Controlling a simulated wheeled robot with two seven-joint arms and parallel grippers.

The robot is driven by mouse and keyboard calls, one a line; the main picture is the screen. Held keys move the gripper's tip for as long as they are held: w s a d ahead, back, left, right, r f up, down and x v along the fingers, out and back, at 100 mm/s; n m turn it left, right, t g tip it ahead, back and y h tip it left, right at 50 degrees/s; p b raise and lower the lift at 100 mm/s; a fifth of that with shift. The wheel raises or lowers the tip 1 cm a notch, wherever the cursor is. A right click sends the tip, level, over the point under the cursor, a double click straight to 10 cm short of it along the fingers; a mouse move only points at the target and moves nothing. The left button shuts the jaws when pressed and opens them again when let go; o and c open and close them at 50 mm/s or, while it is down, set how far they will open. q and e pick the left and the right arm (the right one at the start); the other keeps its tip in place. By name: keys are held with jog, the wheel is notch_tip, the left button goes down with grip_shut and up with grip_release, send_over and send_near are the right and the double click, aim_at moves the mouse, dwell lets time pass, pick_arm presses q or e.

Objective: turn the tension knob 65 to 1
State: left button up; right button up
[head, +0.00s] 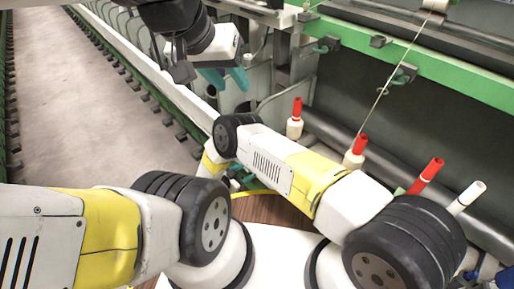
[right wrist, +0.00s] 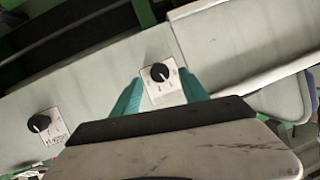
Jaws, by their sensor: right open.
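In the right wrist view, a black knob (right wrist: 160,72) on a white dial plate sits on a pale grey panel (right wrist: 95,80). A second black knob (right wrist: 38,123) on a similar plate is at the left. The dial figures and label numbers are too small to read, so I cannot tell which knob is 65. My right gripper (right wrist: 160,96) is open, its teal fingers on either side of the first knob in the picture; contact cannot be told. In the head view it is mostly hidden behind my arm. My left gripper (head: 226,78) is open and empty at the top.
A green machine rail (head: 400,54) runs along the right. Several bobbins with red tops, such as one bobbin (head: 295,120), stand below it. A thread (head: 394,75) crosses there. A clear concrete aisle (head: 75,110) lies at the left.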

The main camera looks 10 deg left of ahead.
jog(key=x, duration=0.3)
jog(key=shift+w+d+f, duration=0.1)
jog(key=shift+w, duration=0.05)
jog(key=shift+c, duration=0.4)
grip_shut()
jog(key=shift+n+g, duration=0.3)
jog(key=shift+n, duration=0.2)
jog(key=shift+o, duration=0.4)
grip_release()
